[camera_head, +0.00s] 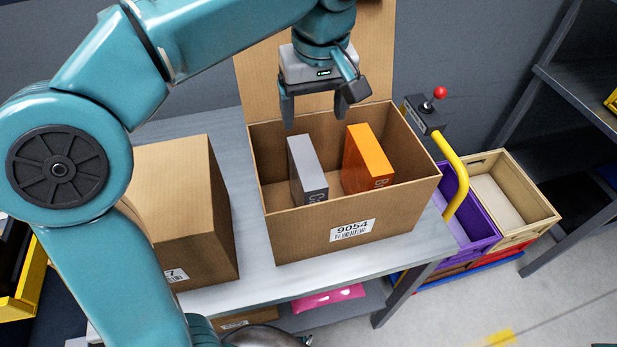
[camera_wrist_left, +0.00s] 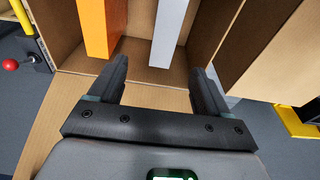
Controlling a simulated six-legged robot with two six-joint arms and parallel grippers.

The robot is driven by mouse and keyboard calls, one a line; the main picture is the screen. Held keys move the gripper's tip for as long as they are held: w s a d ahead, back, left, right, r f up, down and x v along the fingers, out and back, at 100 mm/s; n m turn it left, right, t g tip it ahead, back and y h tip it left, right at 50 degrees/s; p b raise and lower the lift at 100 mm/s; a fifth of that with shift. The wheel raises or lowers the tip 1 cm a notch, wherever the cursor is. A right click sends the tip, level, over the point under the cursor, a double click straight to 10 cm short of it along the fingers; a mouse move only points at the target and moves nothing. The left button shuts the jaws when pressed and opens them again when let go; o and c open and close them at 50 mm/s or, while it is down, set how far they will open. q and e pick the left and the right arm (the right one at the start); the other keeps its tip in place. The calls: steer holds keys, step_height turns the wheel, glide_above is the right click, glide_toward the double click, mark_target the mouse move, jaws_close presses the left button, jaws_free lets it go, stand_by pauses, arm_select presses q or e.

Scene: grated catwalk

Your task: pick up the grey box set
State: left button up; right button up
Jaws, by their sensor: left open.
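The grey box set (camera_head: 307,170) stands upright inside an open cardboard box (camera_head: 310,235) labelled 9054, on its left side. An orange box (camera_head: 368,160) stands upright to its right in the same cardboard box. My left gripper (camera_head: 318,118) is open and empty, above the back part of the cardboard box, apart from the grey box set. In the left wrist view the grey box set (camera_wrist_left: 170,32) is ahead of the fingertips, between their lines, with the orange box (camera_wrist_left: 101,26) to its left. My right gripper is not in view.
A closed cardboard box (camera_head: 185,205) stands left of the open one on the grey table (camera_head: 275,285). The open box's raised flap (camera_head: 375,60) is behind. A yellow handrail (camera_head: 455,170), a red-knobbed lever (camera_head: 439,93) and purple (camera_head: 465,205) and beige crates (camera_head: 515,195) are at the right.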

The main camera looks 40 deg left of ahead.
mark_target(306, 160)
arm_select(q)
steer(key=f, duration=0.2)
steer(key=s+f, duration=0.1)
steer(key=shift+d+f+b, duration=0.15)
steer(key=shift+d+b, duration=0.1)
steer(key=shift+b, duration=0.15)
steer(key=f, duration=0.4)
steer(key=w+a+f, duration=0.1)
steer(key=f, duration=0.1)
steer(key=shift+f, duration=0.35)
steer(key=shift+s+f, duration=0.15)
steer(key=f, duration=0.1)
steer(key=a+f, duration=0.1)
steer(key=f, duration=0.2)
steer(key=shift+w+a+f, duration=0.15)
steer(key=shift+w+f, duration=0.1)
steer(key=shift+f, duration=0.4)
jaws_close()
